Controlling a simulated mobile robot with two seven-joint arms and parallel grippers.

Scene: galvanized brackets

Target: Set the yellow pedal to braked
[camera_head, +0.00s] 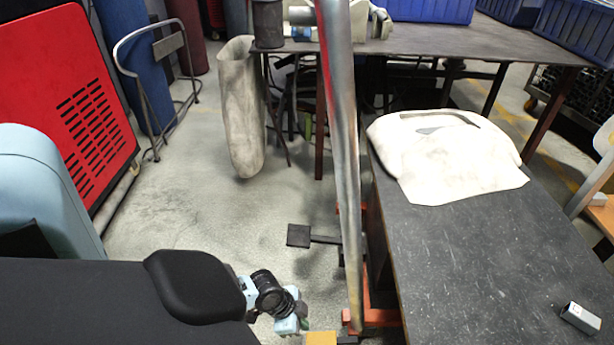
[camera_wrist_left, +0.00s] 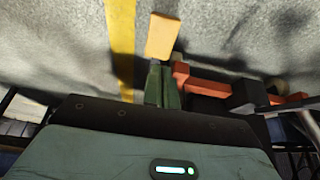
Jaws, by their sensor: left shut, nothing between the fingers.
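The yellow pedal (camera_head: 320,338) shows at the bottom edge of the head view, partly cut off, beside the foot of a metal post. In the left wrist view the yellow pedal (camera_wrist_left: 161,36) is a flat block just beyond my fingertips. My left gripper (camera_wrist_left: 160,68) is shut and empty, its green fingers together and pointing at the pedal. I cannot tell whether they touch it. In the head view my left gripper (camera_head: 304,325) is low, just left of the pedal. My right gripper is not in view.
A black pedal (camera_head: 299,236) sits on an arm farther back. An orange frame (camera_head: 378,317) stands at the post (camera_head: 346,170). A dark workbench (camera_head: 470,250) on the right holds a pale cloth sack (camera_head: 450,155) and a small metal box (camera_head: 581,318).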

